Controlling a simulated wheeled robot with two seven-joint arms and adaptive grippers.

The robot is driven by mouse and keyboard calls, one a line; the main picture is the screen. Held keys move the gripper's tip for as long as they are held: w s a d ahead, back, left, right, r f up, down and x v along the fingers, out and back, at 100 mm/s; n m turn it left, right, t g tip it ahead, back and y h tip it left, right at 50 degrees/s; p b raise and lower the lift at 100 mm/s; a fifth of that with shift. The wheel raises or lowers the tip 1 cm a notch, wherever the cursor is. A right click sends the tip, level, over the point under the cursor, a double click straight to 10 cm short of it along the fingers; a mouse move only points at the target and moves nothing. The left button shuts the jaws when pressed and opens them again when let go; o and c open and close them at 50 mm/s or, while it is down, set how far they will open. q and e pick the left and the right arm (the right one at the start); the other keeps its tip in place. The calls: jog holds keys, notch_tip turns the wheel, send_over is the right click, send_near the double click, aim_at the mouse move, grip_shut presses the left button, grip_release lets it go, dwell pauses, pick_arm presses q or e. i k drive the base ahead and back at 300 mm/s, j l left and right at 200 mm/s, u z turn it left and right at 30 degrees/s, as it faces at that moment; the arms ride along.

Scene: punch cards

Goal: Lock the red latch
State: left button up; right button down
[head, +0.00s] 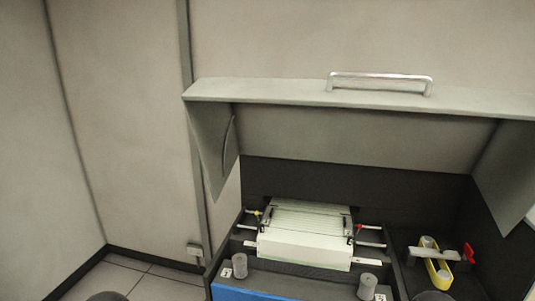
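Two red parts are in view. A small red piece (359,227) sits at the right side of the white card stack (305,245), near the metal rods. A larger upright red piece (468,253) stands at the right end of a light grey bar (434,254), in the dark compartment on the right. I cannot tell for sure which one is the red latch, or whether it is locked. Neither of my grippers can be made out in the head view.
A raised grey lid with a metal handle (380,77) overhangs the machine. A yellow part (437,272) with grey cylinders lies under the grey bar. Two grey knobs (240,265) (367,286) stand at the front corners, and a blue panel (255,294) is below.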

aim_at(468, 252)
jog(key=k+l+z, duration=0.1)
jog(key=z, duration=1.35)
jog(key=i+j+z, duration=0.1)
jog(key=z, duration=0.25)
jog(key=i+j+z, duration=0.15)
jog(key=z, duration=0.25)
